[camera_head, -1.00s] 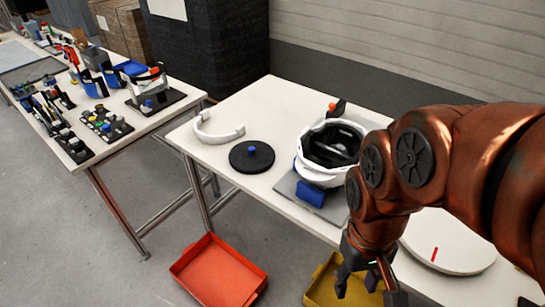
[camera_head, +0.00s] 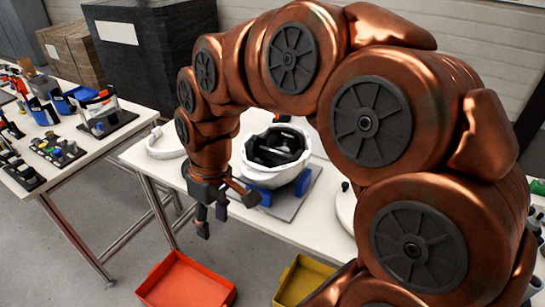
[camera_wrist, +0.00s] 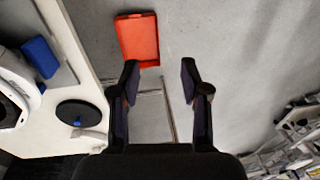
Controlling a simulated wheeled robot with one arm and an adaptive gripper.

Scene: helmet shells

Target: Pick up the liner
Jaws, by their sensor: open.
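A white helmet shell (camera_head: 250,166) with a black interior (camera_head: 275,148) sits open side up on a grey plate (camera_head: 295,205). It shows partly at the left edge of the wrist view (camera_wrist: 10,100). A white curved band (camera_head: 162,146) lies on the table to its left, partly behind my arm. I cannot tell for sure whether the liner is this band or the black interior. My gripper (camera_head: 222,214) is open and empty, pointing down near the table's front edge, left of the helmet.
A black disc with a blue knob (camera_wrist: 78,114) lies on the table, hidden by my arm in the head view. A blue block (camera_head: 250,199) is at the helmet's front. Red (camera_head: 187,285) and yellow (camera_head: 300,283) trays stand below. A second table (camera_head: 60,180) with parts is left.

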